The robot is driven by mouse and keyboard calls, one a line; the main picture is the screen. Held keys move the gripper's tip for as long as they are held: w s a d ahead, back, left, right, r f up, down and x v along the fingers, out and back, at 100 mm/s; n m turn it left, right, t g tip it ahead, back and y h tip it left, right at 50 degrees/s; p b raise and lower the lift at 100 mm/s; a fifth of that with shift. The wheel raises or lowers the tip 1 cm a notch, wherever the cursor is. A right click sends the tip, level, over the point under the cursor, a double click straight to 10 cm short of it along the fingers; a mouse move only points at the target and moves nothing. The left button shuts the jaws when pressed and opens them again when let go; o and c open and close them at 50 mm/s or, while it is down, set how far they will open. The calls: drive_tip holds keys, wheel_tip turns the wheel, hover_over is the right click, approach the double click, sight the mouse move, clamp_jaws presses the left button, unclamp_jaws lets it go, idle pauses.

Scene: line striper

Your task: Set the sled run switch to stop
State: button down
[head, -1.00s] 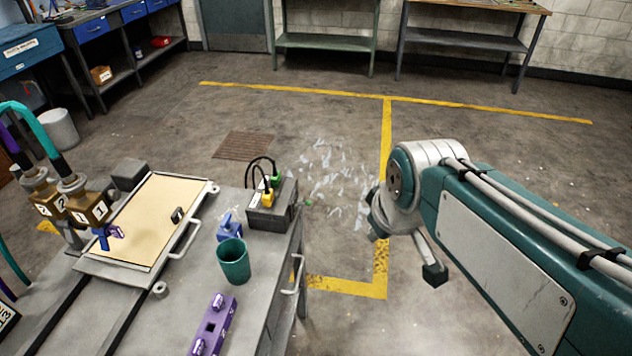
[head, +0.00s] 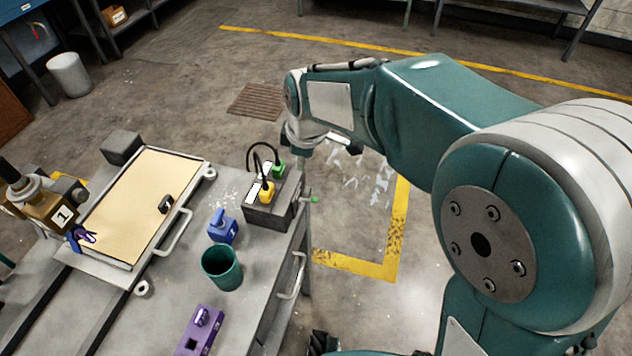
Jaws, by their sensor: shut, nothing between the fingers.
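A dark control box (head: 272,212) stands at the bench's right edge, with a yellow plug and a green plug on cords on top. A small lever with a green tip (head: 313,199) sticks out of its right side. A blue block with a raised handle (head: 222,226) and a purple block with toggles (head: 203,328) stand nearer. I cannot read which is the sled run switch. My gripper (head: 308,150) is shut and empty, small and partly hidden by my wrist, beyond the box and to its right, apart from it.
A sled with a tan panel (head: 135,205) and a handle fills the bench's left. A teal cup (head: 222,267) stands between the blue and purple blocks. A bench handle (head: 292,275) juts from the right side. The floor right of the bench is open.

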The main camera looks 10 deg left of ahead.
hover_over(308, 200)
drive_tip(key=a, duration=0.2)
drive_tip(key=f, duration=1)
drive_tip(key=shift+s+f, duration=0.2)
drive_tip(key=shift+s, duration=0.2)
drive_tip(key=d+f, duration=0.2)
drive_tip(key=shift+w+d+f, duration=0.3)
drive_tip(key=shift+a, duration=0.2)
